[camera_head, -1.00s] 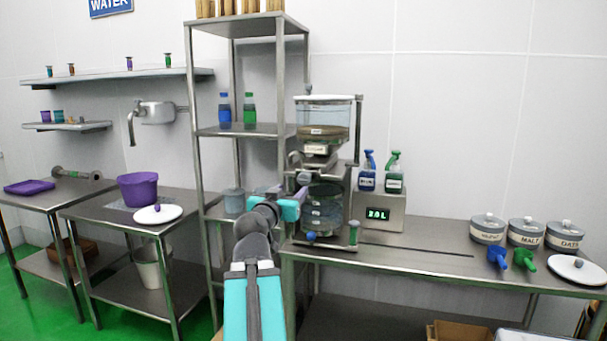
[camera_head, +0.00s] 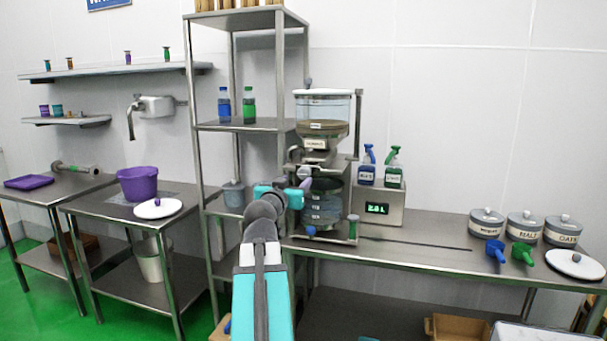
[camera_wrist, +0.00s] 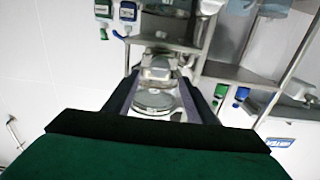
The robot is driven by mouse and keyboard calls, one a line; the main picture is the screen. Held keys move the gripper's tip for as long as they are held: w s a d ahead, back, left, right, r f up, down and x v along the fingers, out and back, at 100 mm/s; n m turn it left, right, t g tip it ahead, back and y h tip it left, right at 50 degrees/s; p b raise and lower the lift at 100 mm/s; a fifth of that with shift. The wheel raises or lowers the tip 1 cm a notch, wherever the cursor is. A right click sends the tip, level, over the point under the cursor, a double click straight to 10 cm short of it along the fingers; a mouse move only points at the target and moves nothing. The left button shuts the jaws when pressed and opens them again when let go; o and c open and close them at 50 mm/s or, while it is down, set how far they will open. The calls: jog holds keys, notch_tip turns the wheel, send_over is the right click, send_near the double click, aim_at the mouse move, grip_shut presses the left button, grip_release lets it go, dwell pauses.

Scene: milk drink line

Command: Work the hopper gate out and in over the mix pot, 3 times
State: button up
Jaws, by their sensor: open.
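The clear hopper (camera_head: 322,112), with brown contents and a white lid, stands on a metal frame on the right-hand bench. The hopper gate, below its label, is too small to tell whether it is in or out. The transparent mix pot (camera_head: 326,203) stands under the hopper, its left side partly hidden by my arm. My gripper (camera_head: 306,184) is in front of the stand, at about the height of the pot's top. In the wrist view my open jaws (camera_wrist: 158,98) frame the hopper assembly (camera_wrist: 155,102). I see nothing held; contact with the gate cannot be told.
A metal shelf rack (camera_head: 196,150) stands close to the left of my arm. A scale box (camera_head: 378,207) bears two spray bottles right of the pot. Lidded canisters (camera_head: 524,227) and two scoops are farther right. The bench middle is clear.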

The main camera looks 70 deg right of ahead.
aim_at(304, 174)
jog(key=shift+w+d+p, duration=0.15)
jog(key=shift+d+p, duration=0.3)
jog(key=shift+d, duration=1.9)
jog(key=shift+w+d+p, duration=0.1)
jog(key=shift+d+p, duration=0.3)
jog(key=shift+d, duration=1.95)
grip_shut()
